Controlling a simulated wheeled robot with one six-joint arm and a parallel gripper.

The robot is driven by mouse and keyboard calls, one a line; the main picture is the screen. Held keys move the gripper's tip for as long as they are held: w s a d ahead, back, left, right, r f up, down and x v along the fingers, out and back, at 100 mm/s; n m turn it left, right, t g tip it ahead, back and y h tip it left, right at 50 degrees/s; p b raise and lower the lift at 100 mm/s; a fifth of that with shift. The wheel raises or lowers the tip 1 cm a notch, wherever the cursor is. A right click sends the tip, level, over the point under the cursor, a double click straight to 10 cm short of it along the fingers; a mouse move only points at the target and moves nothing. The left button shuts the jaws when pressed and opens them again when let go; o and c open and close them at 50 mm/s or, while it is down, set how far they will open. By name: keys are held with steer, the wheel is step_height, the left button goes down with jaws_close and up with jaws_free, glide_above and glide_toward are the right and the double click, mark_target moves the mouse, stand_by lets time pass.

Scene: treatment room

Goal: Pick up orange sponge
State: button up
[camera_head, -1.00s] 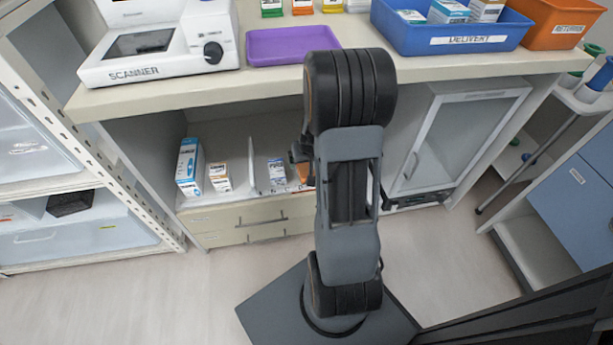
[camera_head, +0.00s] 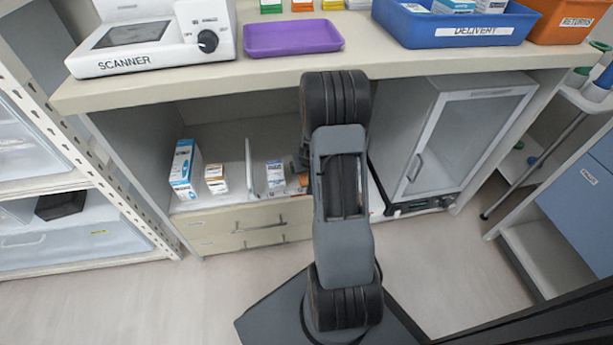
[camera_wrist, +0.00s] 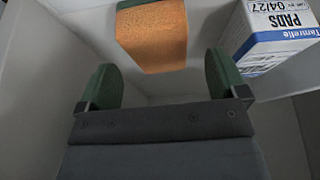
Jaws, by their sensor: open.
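The orange sponge (camera_wrist: 153,38) shows in the wrist view at the top centre, with a dark green band on its upper edge. It lies on a pale surface beyond my gripper (camera_wrist: 163,80), whose two green-padded fingers are apart with nothing between them. The sponge is ahead of the fingertips, roughly in line with the gap. In the head view a small orange patch (camera_head: 303,180) shows beside my arm on the shelf under the counter; my arm hides most of that area and the gripper.
A white and blue box marked PADS (camera_wrist: 270,35) stands right of the sponge. On the shelf are a blue and white box (camera_head: 184,170), smaller boxes and a thin upright divider (camera_head: 249,166). A glass-door cabinet (camera_head: 465,145) stands at right. The counter (camera_head: 270,72) overhangs the shelf.

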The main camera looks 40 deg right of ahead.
steer(key=shift+b+x, duration=0.55)
steer(key=shift+x, duration=1.25)
steer(key=shift+f+b, duration=0.25)
steer(key=shift+b, duration=0.1)
steer(key=shift+c, duration=0.2)
steer(key=c, duration=0.9)
